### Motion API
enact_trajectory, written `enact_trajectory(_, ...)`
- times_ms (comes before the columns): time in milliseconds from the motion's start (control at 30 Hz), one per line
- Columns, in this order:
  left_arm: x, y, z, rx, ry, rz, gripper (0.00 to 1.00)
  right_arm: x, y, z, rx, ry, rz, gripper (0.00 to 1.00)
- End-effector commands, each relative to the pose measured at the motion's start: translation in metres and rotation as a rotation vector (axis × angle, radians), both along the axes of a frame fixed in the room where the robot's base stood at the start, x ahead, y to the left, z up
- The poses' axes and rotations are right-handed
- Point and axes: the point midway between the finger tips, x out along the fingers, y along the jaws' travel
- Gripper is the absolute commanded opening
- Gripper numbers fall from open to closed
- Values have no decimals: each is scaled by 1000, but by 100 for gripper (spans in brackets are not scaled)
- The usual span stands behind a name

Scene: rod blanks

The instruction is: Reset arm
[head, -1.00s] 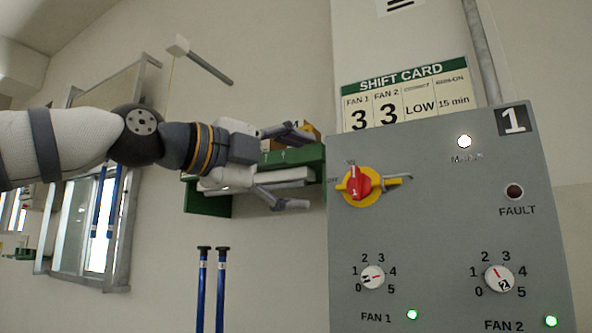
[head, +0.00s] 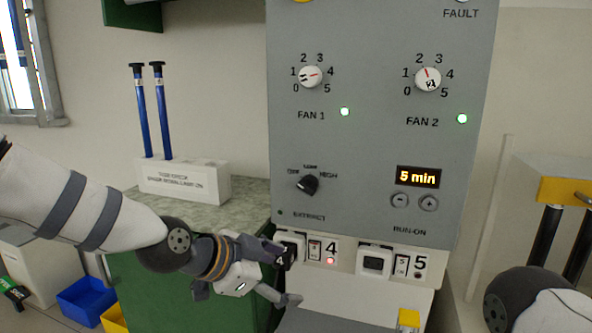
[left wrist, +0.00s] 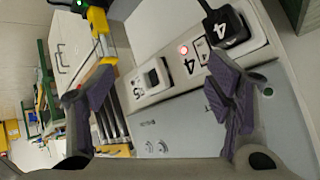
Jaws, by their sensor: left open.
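My left gripper (head: 287,277) is at the bottom of the grey panel (head: 380,130), in front of the socket strip. Its fingers are spread with nothing between them; the left wrist view also shows it open (left wrist: 160,95). A black plug marked 4 (head: 285,256) sits at socket 4, close to my upper finger in the head view. In the left wrist view this plug (left wrist: 226,27) is beyond the right finger, outside the jaws; whether they touch I cannot tell. A red light (head: 330,261) glows beside it. My right gripper is out of view; part of my right arm shows at lower right.
Socket 5 (head: 375,263) is empty to the right. The panel carries the fan dials, a black extract knob (head: 307,184) and a "5 min" display (head: 418,176). A white block (head: 186,181) with two blue rods stands on the counter.

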Motion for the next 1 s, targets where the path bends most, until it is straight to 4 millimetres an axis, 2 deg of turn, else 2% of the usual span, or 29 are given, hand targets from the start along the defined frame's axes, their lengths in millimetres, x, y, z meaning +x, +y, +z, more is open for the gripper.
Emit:
enact_trajectory(33,-23,3,-45,-6,118,48,73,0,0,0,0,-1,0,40)
enact_trajectory(100,-60,13,-104,-16,287,146,73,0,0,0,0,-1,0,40)
enact_trajectory(167,-98,25,-150,-15,428,240,73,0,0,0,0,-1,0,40)
enact_trajectory(200,-125,35,-178,-8,517,308,73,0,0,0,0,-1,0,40)
enact_trajectory(267,-169,51,-215,10,649,418,73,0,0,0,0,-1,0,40)
enact_trajectory(300,-200,64,-236,28,730,496,73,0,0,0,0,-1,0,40)
enact_trajectory(367,-250,86,-262,65,844,621,73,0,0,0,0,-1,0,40)
enact_trajectory(400,-283,101,-275,96,913,707,73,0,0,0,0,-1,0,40)
enact_trajectory(500,-358,139,-292,182,1039,912,73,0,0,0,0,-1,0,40)
enact_trajectory(600,-411,170,-293,258,1102,1071,73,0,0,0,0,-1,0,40)
enact_trajectory(633,-422,177,-292,276,1112,1107,73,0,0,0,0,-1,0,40)
enact_trajectory(700,-439,188,-290,305,1124,1165,73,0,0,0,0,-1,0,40)
enact_trajectory(767,-446,193,-288,317,1129,1189,73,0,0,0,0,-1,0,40)
enact_trajectory(1000,-446,194,-288,316,1128,1197,73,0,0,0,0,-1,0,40)
